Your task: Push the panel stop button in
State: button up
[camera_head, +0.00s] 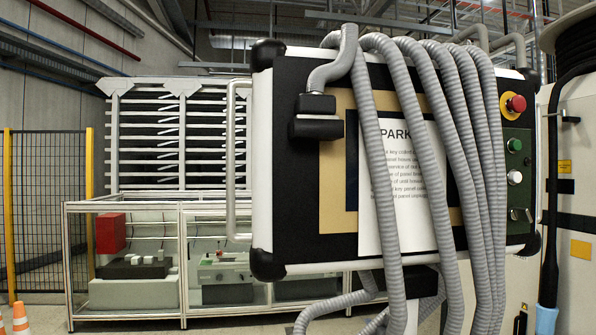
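The panel (285,180) is a large black and white box that fills the middle and right of the view. Its red stop button (516,103) sits on a yellow disc near the panel's upper right corner. Below it are a green button (514,145), a white button (514,177) and a small metal switch (517,214). I cannot tell from this view whether the red button is pressed in. My gripper is not in view.
Several grey corrugated hoses (400,90) hang over the panel front, left of the buttons, partly covering a paper notice (405,215). A white cabinet (580,200) stands close on the right. A metal frame bench (125,205) and orange cones (20,318) are at left.

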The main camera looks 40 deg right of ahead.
aim_at(517, 103)
jog(key=i+j+z, duration=0.1)
jog(key=z, duration=0.25)
jog(key=i+j+z, duration=0.2)
jog(key=z, duration=0.15)
jog(key=i+j+z, duration=0.15)
jog(key=z, duration=0.2)
jog(key=i+j+z, duration=0.3)
jog(key=j+z, duration=0.35)
jog(key=z, duration=1.2)
jog(key=k+z, duration=0.1)
jog(key=k, duration=0.15)
